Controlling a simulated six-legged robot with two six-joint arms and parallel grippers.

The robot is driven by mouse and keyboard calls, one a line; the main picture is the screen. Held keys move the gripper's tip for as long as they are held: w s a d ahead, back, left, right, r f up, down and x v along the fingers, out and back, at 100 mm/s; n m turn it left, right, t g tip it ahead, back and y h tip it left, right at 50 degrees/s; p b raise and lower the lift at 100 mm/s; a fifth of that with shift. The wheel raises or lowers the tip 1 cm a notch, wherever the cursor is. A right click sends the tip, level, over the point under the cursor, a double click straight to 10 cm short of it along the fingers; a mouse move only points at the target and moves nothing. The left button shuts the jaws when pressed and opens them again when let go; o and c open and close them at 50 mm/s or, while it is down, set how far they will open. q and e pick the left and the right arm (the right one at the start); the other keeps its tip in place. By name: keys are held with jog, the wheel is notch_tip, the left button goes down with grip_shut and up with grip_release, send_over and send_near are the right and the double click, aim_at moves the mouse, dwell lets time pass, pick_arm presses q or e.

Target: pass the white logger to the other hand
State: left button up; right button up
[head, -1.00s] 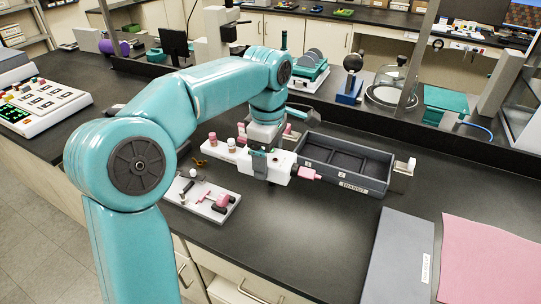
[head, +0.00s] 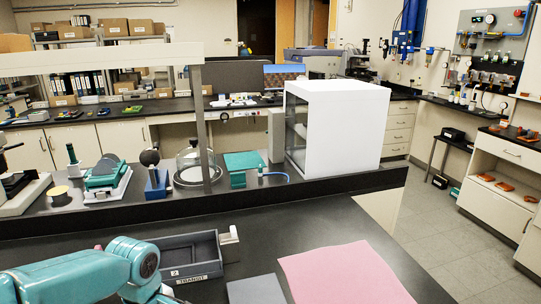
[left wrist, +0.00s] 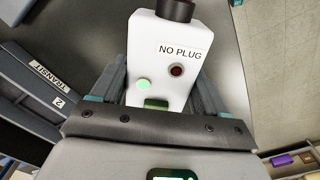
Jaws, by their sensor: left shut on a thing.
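The white logger (left wrist: 165,55) fills the upper middle of the left wrist view. It has a "NO PLUG" label, a lit green lamp, a dark red round spot and a dark cylindrical part at its top edge. My left gripper (left wrist: 163,85) is shut on it, one finger on each side. In the head view my left arm comes in at the lower left; its gripper and the logger are out of that picture. My right gripper is in neither view.
A grey tray marked "TRANSIT" (head: 220,269) stands on the black bench beyond my left arm. A grey slab (head: 256,290) and a pink sheet (head: 345,275) lie to its right. A raised shelf with a white cabinet (head: 338,125) runs behind. Bare bench lies around the sheet.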

pick_arm(q)
jog(key=d+f+m, duration=0.1)
jog(key=m, duration=0.1)
jog(key=d+f+m, duration=0.1)
jog(key=f+m, duration=0.1)
jog(key=m, duration=0.1)
jog(key=d+f+m, duration=0.1)
jog(key=f+m, duration=0.1)
jog(key=shift+s+d+f, duration=0.1)
jog(key=shift+s+d, duration=0.05)
jog(key=shift+d, duration=0.2)
jog(key=m, duration=0.2)
jog(key=f+m, duration=0.1)
jog(key=shift+w+d, duration=0.3)
jog(key=shift+w+d+m, duration=0.1)
jog(key=shift+w+m, duration=0.15)
jog(key=shift+m, duration=0.55)
jog(key=shift+w+d+m, duration=0.1)
jog(key=shift+w+m, duration=0.1)
jog(key=shift+m, duration=0.6)
